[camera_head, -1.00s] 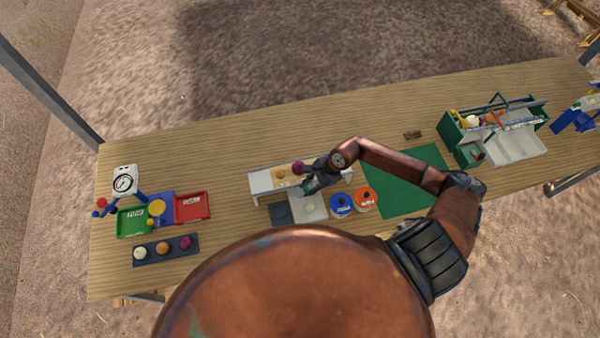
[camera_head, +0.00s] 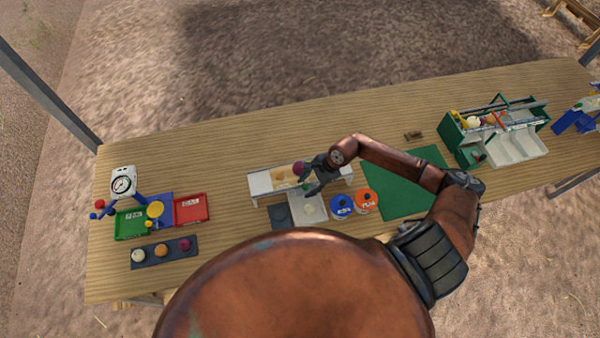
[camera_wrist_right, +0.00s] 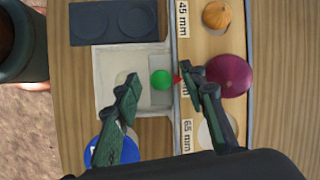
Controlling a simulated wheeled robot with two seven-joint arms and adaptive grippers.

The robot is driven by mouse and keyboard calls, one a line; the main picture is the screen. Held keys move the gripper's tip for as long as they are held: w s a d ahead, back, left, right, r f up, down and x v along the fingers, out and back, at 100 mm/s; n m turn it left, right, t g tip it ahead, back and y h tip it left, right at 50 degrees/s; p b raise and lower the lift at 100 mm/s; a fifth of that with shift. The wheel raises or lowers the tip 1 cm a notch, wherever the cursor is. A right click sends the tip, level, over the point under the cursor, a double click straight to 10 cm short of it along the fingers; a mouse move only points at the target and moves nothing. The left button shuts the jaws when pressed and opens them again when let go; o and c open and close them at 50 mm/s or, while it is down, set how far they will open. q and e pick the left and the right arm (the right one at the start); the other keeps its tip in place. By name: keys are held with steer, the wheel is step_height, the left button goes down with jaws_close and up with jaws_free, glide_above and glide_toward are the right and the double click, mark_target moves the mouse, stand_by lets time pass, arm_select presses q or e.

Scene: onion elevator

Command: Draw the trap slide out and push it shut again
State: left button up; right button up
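The trap slide (camera_wrist_right: 157,97) appears as a pale plate at the near edge of the white sizing board (camera_wrist_right: 178,140), over the white tray (camera_wrist_right: 103,58). A round green knob (camera_wrist_right: 162,80) sits at it, beside a small red pointer. My right gripper (camera_wrist_right: 158,72) is open, one finger on each side of the knob; contact cannot be told. In the head view the right gripper (camera_head: 311,187) hangs over the front edge of the board (camera_head: 262,184) and hides most of the slide. My left gripper is not in view.
A purple onion (camera_wrist_right: 229,75) and an orange one (camera_wrist_right: 216,15) sit on the board near the right finger. A dark two-well block (camera_wrist_right: 110,22) adjoins the tray. Blue (camera_head: 341,205) and orange (camera_head: 366,199) round containers stand right of the tray. A green mat (camera_head: 400,190) lies farther right.

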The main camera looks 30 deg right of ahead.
steer(key=shift+r, duration=0.15)
steer(key=shift+r+p, duration=1.55)
steer(key=shift+r, duration=1.35)
